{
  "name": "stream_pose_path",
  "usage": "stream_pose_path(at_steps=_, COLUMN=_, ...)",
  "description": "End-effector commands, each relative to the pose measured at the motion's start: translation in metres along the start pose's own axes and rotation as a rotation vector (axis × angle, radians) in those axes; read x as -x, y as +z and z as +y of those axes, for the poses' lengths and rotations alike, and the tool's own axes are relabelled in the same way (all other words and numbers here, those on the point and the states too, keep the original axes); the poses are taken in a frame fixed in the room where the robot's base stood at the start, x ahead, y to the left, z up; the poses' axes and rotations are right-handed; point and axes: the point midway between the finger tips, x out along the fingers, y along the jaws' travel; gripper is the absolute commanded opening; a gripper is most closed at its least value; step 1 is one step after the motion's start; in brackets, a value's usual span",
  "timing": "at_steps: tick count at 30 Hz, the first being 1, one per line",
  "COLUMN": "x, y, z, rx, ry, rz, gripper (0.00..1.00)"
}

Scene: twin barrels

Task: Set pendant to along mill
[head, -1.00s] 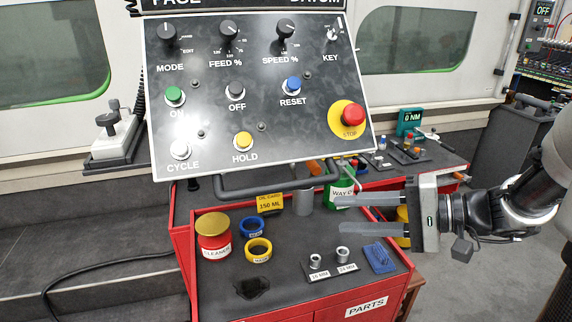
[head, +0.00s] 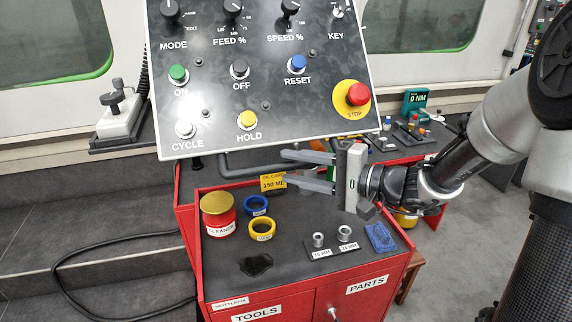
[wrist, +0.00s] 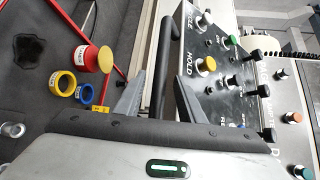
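The pendant (head: 275,105) is a dark, tilted control panel with labelled knobs and buttons: MODE, FEED %, SPEED %, KEY, ON, OFF, RESET, CYCLE, HOLD and a red STOP. The MODE knob (head: 171,10) is at the upper left; its own setting is too small to read surely. My gripper (head: 284,168) is open and empty just below the panel's lower edge, fingers pointing left. In the wrist view, my two fingers (wrist: 157,100) are spread apart, with the pendant (wrist: 222,90) to their right and its dark handle bar (wrist: 152,70) just beyond them.
A red cart (head: 190,240) stands below, with a CLEANER jar (head: 219,224), a blue ring (head: 257,206), a yellow ring (head: 262,228), an oil card box (head: 272,182), two sockets (head: 318,240) and a blue pad (head: 381,237).

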Motion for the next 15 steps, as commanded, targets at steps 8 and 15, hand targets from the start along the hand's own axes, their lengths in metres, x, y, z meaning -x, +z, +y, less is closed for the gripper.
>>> stream_pose_path(at_steps=8, x=-0.024, y=0.0, z=0.0, rx=0.001, ry=0.0, rz=-0.001, gripper=0.36)
stream_pose_path(at_steps=15, x=-0.025, y=0.0, z=0.0, rx=0.001, ry=0.0, rz=0.0, gripper=0.36)
